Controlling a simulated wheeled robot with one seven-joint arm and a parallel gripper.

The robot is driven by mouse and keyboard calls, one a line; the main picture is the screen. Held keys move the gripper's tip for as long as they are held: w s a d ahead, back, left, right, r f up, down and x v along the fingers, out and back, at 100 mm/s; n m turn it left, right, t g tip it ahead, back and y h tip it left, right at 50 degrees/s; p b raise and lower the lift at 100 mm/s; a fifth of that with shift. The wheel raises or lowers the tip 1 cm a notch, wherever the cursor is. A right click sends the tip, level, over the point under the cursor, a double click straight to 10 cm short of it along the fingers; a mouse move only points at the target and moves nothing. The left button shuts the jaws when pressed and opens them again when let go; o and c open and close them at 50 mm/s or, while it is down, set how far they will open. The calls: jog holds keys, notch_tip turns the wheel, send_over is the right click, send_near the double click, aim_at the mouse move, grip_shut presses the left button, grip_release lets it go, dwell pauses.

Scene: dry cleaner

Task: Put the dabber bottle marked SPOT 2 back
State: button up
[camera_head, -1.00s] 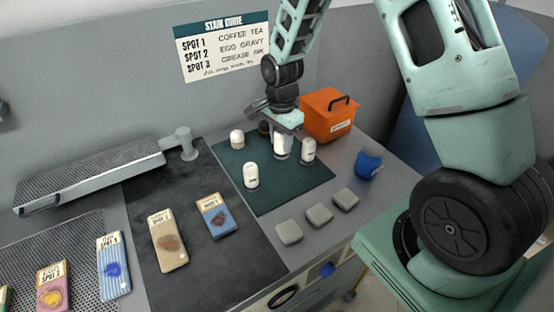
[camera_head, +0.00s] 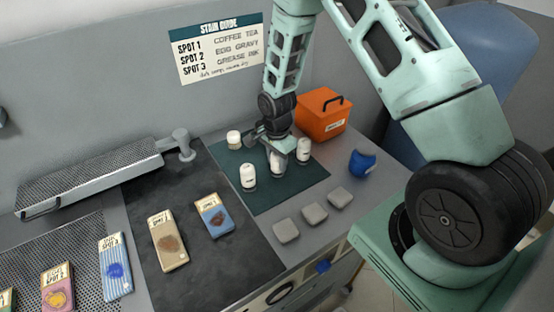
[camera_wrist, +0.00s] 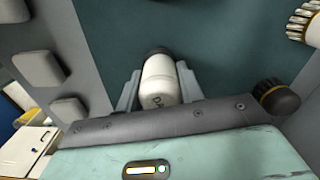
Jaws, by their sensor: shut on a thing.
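A white dabber bottle (camera_head: 276,163) is between the fingers of my gripper (camera_head: 277,152), over the dark green mat (camera_head: 290,192). In the wrist view the bottle (camera_wrist: 159,80) lies between both fingers, with a dark end pointing away; only part of its lettering shows, so I cannot read its spot number. I cannot tell whether its base touches the mat. Other white bottles stand on the mat: one to the left (camera_head: 248,178), one close on the right (camera_head: 303,150) and one behind (camera_head: 234,140).
An orange box (camera_head: 322,118) stands behind the mat and a blue object (camera_head: 361,163) to its right. Grey pads (camera_head: 314,214) lie in front. Stained swatches (camera_head: 168,240) lie on the left. A stain guide (camera_head: 218,48) hangs on the wall. The mat's front part is clear.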

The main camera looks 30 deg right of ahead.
jog(key=o, duration=1)
jog(key=shift+f, duration=0.1)
notch_tip(320, 180, up, 12)
jog(key=b, duration=0.3)
jog(key=shift+b, duration=0.35)
jog(key=s+a+r+n, duration=0.6)
jog(key=s+a+n, duration=0.25)
jog(key=a, duration=0.35)
jog(key=s+a+r+n, duration=0.1)
jog(key=s+a+n, duration=0.1)
jog(key=s+n, duration=0.3)
jog(key=s+a+r+n, duration=0.1)
jog(key=s+a+n, duration=0.2)
jog(key=s+n, duration=0.2)
jog(key=s+a+r+n, duration=0.2)
jog(key=s+n, duration=0.3)
jog(key=s, duration=0.3)
jog(key=shift+s+a+r+y, duration=0.1)
jog(key=shift+s+a+y, duration=0.05)
jog(key=shift+a+y, duration=0.15)
